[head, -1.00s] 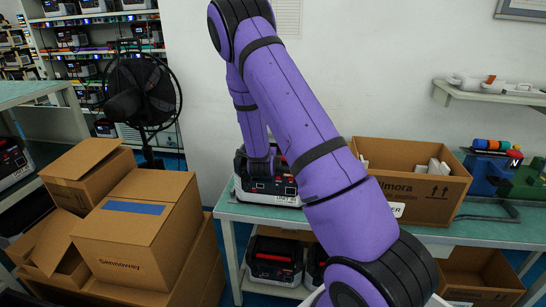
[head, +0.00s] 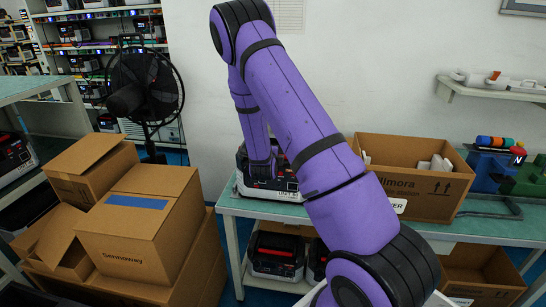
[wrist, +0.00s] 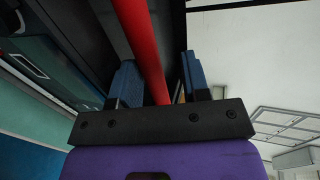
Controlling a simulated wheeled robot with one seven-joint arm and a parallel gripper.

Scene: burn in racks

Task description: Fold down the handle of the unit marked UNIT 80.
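The unit (head: 284,190) is a black and white case on the green bench, its small front label only partly readable as UNIT. The purple end of my arm reaches down in front of it and hides much of its upper part. In the wrist view a red handle bar (wrist: 142,45) runs between the two blue-grey fingers of my gripper (wrist: 158,84). The fingers are apart, one on each side of the bar. Whether either finger touches the bar is unclear. My gripper's fingers cannot be made out in the head view.
A cardboard box (head: 418,190) stands on the bench to the right of the unit. Another black and red unit (head: 276,255) sits on the lower shelf. Stacked cartons (head: 140,225) and a black fan (head: 145,90) are on the left. A white wall stands behind the bench.

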